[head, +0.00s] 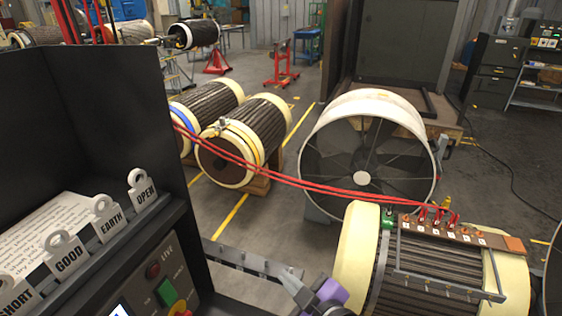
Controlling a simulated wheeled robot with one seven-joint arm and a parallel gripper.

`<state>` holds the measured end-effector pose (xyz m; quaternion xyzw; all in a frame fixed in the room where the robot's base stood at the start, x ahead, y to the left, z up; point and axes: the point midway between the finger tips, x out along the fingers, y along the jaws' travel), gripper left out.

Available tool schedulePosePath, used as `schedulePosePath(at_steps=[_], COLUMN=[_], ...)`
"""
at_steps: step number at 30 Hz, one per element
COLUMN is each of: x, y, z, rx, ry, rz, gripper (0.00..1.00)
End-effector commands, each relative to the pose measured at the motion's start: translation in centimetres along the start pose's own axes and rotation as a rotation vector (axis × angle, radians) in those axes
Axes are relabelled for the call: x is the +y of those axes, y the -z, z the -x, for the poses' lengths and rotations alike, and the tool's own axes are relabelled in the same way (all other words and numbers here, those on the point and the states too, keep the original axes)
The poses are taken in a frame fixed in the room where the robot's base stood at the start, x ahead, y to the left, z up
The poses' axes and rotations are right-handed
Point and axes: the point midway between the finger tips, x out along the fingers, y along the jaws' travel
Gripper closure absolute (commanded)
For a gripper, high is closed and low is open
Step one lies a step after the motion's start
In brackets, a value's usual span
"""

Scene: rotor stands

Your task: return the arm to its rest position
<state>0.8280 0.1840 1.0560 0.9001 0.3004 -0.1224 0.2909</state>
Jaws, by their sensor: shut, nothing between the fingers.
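My gripper (296,286), grey with a purple part behind it, shows at the bottom edge, cut off by the frame. Its narrow fingertips point up and left, and it looks shut and empty. It is in front of the near rotor (425,262) and right of the black test box (90,130). Most of my arm is out of view.
Red leads (300,182) run from behind the test box to a terminal strip (462,233) on the near rotor. Label tags (68,250) stand on the box. A large fan ring (318,135) and two rotors (250,135) stand behind. Open floor lies between.

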Motion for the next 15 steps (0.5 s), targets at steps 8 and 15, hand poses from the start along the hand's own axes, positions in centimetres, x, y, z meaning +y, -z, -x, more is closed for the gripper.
schedulePosePath(at_steps=[8, 15], x=[0.8, -0.7], y=[-4.8, -8.5], z=[7.4, 16.1], rx=[0.105, 0.193], ry=[-0.298, -0.470], rz=[-0.353, -0.544], gripper=[1.00, 1.00])
